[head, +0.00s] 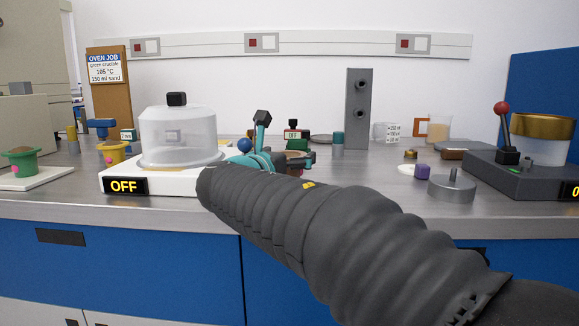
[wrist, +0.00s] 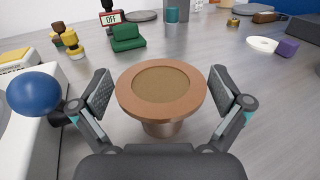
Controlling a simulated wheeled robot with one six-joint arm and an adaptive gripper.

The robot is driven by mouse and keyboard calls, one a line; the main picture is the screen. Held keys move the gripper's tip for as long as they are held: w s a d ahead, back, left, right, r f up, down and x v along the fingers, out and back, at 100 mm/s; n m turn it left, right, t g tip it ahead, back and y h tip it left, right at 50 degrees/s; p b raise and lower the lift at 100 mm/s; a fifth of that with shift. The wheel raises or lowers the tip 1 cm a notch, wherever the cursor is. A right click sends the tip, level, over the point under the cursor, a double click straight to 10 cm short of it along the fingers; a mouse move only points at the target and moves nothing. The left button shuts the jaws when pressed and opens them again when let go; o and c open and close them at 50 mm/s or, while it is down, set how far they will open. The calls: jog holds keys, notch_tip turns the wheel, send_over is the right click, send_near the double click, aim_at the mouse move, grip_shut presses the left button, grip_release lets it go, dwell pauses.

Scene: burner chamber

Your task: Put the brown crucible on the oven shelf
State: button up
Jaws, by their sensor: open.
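The brown crucible (wrist: 161,120) stands upright on the grey bench in the wrist view, with a wide brown rim and brown sandy fill. My gripper (wrist: 165,92) is open, with one finger on each side of the crucible's rim and a visible gap by each finger. The oven shelf cannot be made out in these frames.
A white device with a clear dome (head: 178,135) stands just left of my gripper; its blue knob (wrist: 34,93) is close by my left finger. A green block (wrist: 128,38) lies beyond the crucible. A grey tower (head: 358,110) stands behind.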

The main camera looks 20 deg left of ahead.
jog(key=c, duration=1.1)
jog(key=shift+r, duration=0.15)
